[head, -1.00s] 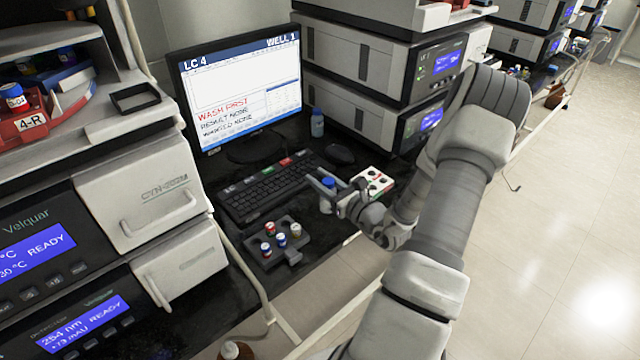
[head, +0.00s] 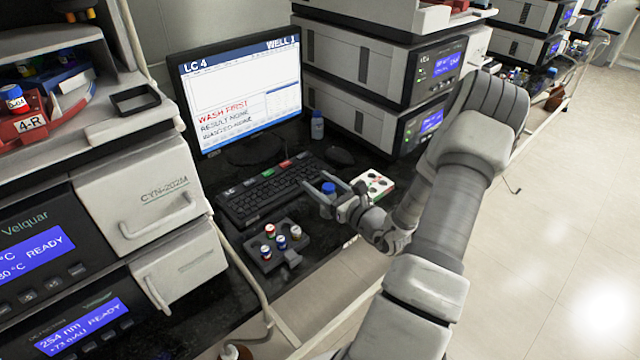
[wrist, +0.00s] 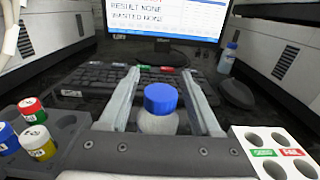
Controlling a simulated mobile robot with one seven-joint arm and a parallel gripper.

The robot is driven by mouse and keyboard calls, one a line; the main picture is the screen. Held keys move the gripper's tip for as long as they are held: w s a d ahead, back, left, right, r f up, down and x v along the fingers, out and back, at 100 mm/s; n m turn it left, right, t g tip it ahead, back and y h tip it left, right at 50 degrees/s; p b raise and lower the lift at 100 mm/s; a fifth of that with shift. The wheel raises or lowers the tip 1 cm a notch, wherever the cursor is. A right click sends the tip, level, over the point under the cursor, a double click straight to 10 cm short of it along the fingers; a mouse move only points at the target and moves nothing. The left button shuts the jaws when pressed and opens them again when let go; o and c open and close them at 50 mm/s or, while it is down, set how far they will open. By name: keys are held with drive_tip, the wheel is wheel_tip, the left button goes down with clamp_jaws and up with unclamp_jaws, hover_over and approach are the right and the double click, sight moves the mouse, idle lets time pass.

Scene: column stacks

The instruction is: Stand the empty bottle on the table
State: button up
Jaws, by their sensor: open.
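A white bottle with a blue cap (head: 328,188) stands upright on the dark bench in front of the keyboard. My gripper (head: 318,183) is open, with one finger on each side of this bottle. In the wrist view the blue cap (wrist: 160,98) is between the two fingers (wrist: 160,76), with gaps on both sides. The lower body is hidden by the gripper. A second blue-capped bottle (head: 317,126) stands by the monitor; it also shows in the wrist view (wrist: 227,58). I cannot tell from the pictures which bottle is empty.
A dark rack (head: 268,268) with several small capped vials is left of my gripper. A white block with holes (head: 376,184) is close on the right. The keyboard (head: 268,190), mouse (head: 339,155) and monitor (head: 240,90) lie behind. Bench edge is near my arm.

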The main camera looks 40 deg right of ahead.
drive_tip(key=s, duration=0.8)
drive_tip(key=s+d+p, duration=0.1)
drive_tip(key=s, duration=0.3)
drive_tip(key=shift+a, duration=0.1)
drive_tip(key=w+a+r+n+g+y+p, duration=0.1)
drive_tip(key=a+r+n+g+y+p, duration=0.1)
drive_tip(key=a+r+n+g+y, duration=0.45)
drive_tip(key=a+r+n+g+y+p, duration=0.2)
drive_tip(key=a+r+n+g+y, duration=0.15)
drive_tip(key=a+n, duration=0.5)
drive_tip(key=s+a+r+n+g+h+p, duration=0.3)
drive_tip(key=s+a+r+n+g, duration=0.25)
drive_tip(key=a+n, duration=0.2)
drive_tip(key=s+a+r+n+t+h+p, duration=0.1)
drive_tip(key=s+a+r+n+h, duration=0.1)
drive_tip(key=r+n+h, duration=0.2)
drive_tip(key=s+a+r+n+t+h+p, duration=0.2)
drive_tip(key=r+n+h, duration=0.2)
drive_tip(key=r+n, duration=0.4)
wheel_tip(320, 180, up, 5)
drive_tip(key=shift+s+a+f+n, duration=0.1)
drive_tip(key=shift+s+a+n, duration=0.15)
drive_tip(key=shift+n, duration=0.1)
